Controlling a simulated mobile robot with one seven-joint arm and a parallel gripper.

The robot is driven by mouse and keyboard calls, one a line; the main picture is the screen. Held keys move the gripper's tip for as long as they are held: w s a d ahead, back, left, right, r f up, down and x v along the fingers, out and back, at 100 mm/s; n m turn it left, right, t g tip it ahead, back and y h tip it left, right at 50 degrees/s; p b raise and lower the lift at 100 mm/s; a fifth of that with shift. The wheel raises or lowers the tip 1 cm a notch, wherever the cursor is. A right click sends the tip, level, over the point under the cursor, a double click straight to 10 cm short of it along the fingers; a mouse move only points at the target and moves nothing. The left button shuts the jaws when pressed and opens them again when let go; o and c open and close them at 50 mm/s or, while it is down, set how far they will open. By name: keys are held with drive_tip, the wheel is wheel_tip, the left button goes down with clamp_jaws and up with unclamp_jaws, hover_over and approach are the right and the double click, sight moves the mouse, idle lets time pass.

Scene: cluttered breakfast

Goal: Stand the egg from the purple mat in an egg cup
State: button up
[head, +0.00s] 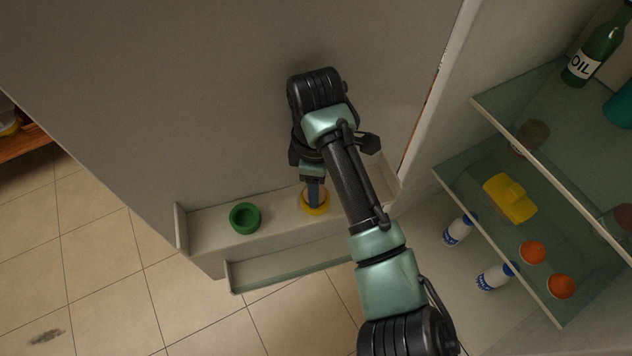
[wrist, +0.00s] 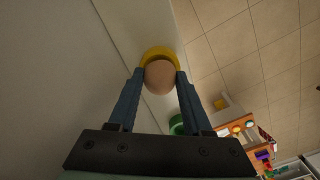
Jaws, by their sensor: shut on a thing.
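The brown egg (wrist: 159,77) is between the two fingers of my gripper (wrist: 159,80), which is shut on it. A yellow egg cup (head: 325,204) stands on the door shelf, right at my fingertips; its rim also shows around the far side of the egg in the wrist view (wrist: 158,50). The egg is over or in this cup; I cannot tell whether it touches. A green egg cup (head: 245,218) stands empty to the left on the same shelf. A small purple patch (wrist: 263,155), perhaps the mat, shows far off.
The door shelf (head: 208,226) has a low front rail (head: 290,270) and a raised left end. The grey door panel (head: 200,90) rises behind my gripper. To the right, glass fridge shelves (head: 470,185) hold a yellow block, bottles, orange things and an oil bottle (head: 594,52).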

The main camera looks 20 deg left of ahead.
drive_tip(key=shift+f, duration=0.4)
idle(0.3)
drive_tip(key=o, duration=1.4)
drive_tip(key=shift+r, duration=0.1)
drive_tip(key=r+p, duration=0.1)
drive_tip(key=d+r+p, duration=0.1)
drive_tip(key=r, duration=0.1)
drive_tip(key=r+p, duration=0.1)
drive_tip(key=shift+w+d+r+p, duration=0.2)
drive_tip(key=shift+d+r+p, duration=0.15)
drive_tip(key=shift+d+r, duration=0.05)
drive_tip(key=shift+w+d+b, duration=0.3)
drive_tip(key=shift+w+d, duration=0.3)
drive_tip(key=shift+d, duration=1.7)
drive_tip(key=shift+w+d+b, duration=0.25)
drive_tip(key=shift+w+d, duration=0.35)
drive_tip(key=shift+d, duration=1.7)
drive_tip(key=shift+w+d+b, duration=0.3)
drive_tip(key=shift+w+d, duration=0.3)
drive_tip(key=shift+d, duration=1.7)
